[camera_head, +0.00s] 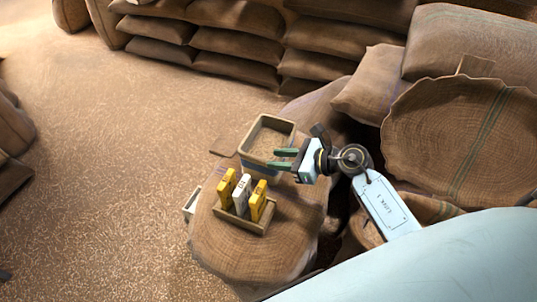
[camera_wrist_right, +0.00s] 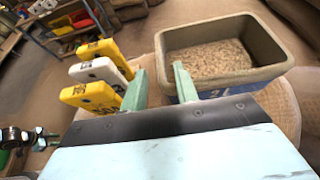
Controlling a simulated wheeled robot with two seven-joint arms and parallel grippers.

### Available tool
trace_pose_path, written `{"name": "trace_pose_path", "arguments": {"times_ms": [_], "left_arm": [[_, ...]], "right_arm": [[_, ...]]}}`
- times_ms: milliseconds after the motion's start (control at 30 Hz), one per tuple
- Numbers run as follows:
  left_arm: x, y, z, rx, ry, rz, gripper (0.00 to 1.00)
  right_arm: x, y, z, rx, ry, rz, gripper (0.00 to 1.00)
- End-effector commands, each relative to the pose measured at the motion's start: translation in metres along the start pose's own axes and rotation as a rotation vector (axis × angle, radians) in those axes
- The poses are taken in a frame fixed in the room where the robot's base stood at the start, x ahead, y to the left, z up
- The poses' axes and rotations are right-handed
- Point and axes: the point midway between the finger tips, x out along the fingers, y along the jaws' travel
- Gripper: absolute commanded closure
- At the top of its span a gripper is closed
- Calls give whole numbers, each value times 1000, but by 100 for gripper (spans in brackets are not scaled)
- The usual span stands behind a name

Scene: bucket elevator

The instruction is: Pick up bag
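Many burlap bags are in view, and which one the task means is not clear. A large upright sack (camera_head: 250,255) serves as a stand in the middle. On it, a shallow tray (camera_head: 262,226) holds upright slim pieces, a white one (camera_head: 241,194) between yellow ones (camera_head: 226,188); they also show in the right wrist view (camera_wrist_right: 96,70). My right gripper (camera_head: 276,159) is open and empty beside a grain-filled bin (camera_head: 267,118). Its green fingers (camera_wrist_right: 159,71) are apart. A small dark jointed part (camera_wrist_right: 38,138) at the wrist view's left may be my left gripper; its state is unclear.
Filled bags (camera_head: 240,45) lie stacked along the back. A plump bag (camera_head: 470,45) and a big round open sack (camera_head: 450,140) stand at right. Shelves (camera_wrist_right: 65,25) show in the right wrist view. The floor (camera_head: 110,170) at left is clear.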

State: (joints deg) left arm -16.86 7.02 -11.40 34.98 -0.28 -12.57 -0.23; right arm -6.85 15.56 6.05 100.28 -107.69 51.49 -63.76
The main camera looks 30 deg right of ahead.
Motion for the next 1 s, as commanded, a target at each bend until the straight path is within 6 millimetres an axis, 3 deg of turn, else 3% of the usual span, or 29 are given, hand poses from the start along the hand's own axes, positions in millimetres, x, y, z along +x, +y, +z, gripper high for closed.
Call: {"name": "trace_pose_path", "arguments": {"times_ms": [167, 433, 733, 1000], "left_arm": [[5, -10, 6, 6, -9, -13, 64], [20, -12, 7, 12, -2, -16, 64], [21, -13, 8, 20, 14, -18, 64], [21, -14, 8, 21, 11, -20, 64]], "right_arm": [[13, 0, 0, 2, -2, 0, 70], [53, 0, -1, 4, -3, 0, 70], [59, 0, -1, 1, 0, 0, 70], [59, 0, -2, 1, 0, -1, 100]]}}
